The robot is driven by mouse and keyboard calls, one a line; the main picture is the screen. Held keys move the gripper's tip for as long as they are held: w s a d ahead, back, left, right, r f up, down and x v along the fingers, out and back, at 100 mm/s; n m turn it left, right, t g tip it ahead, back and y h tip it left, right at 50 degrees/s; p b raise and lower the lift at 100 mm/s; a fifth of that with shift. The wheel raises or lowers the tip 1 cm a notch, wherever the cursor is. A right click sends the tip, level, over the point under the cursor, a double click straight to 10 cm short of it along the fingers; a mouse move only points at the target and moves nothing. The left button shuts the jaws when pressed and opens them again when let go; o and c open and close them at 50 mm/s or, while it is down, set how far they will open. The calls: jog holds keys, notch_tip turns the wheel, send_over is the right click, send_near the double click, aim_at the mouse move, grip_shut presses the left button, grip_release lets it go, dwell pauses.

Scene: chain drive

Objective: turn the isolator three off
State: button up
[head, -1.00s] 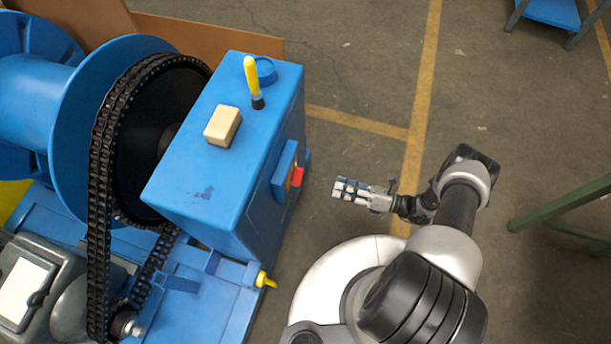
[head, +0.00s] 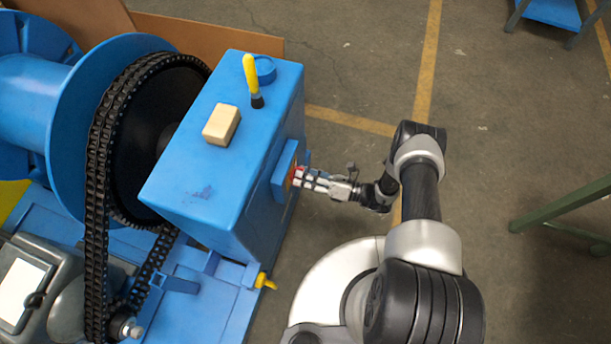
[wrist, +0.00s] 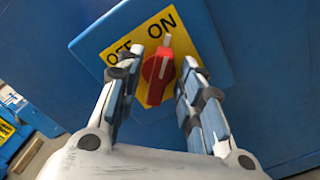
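The isolator is a red rotary knob (wrist: 158,70) on a yellow plate (wrist: 130,42) marked OFF and ON, fixed to a blue box. In the wrist view the knob's white mark points up toward ON. My gripper (wrist: 160,78) is open, with one finger on each side of the knob; I cannot tell whether either finger touches it. In the head view my gripper (head: 303,178) reaches the box's right face, and its fingertips hide most of the red knob.
The blue housing (head: 190,175) carries a yellow-handled lever (head: 251,75) and a cream block (head: 221,125) on top. A black chain (head: 97,190) runs at its left. A yellow tap-like handle (head: 265,281) sticks out low. Floor to the right is clear, up to a green-legged stand (head: 560,205).

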jog(key=shift+c, duration=0.4)
grip_shut()
jog(key=shift+s+a+n, duration=0.1)
jog(key=shift+s+n, duration=0.05)
jog(key=shift+n, duration=2.8)
jog(key=shift+s+n, duration=0.1)
jog(key=shift+n, duration=2.9)
jog(key=shift+s+a+n, duration=0.1)
jog(key=shift+s+n, duration=0.05)
jog(key=shift+n, duration=2.8)
jog(key=shift+o, duration=0.4)
grip_release()
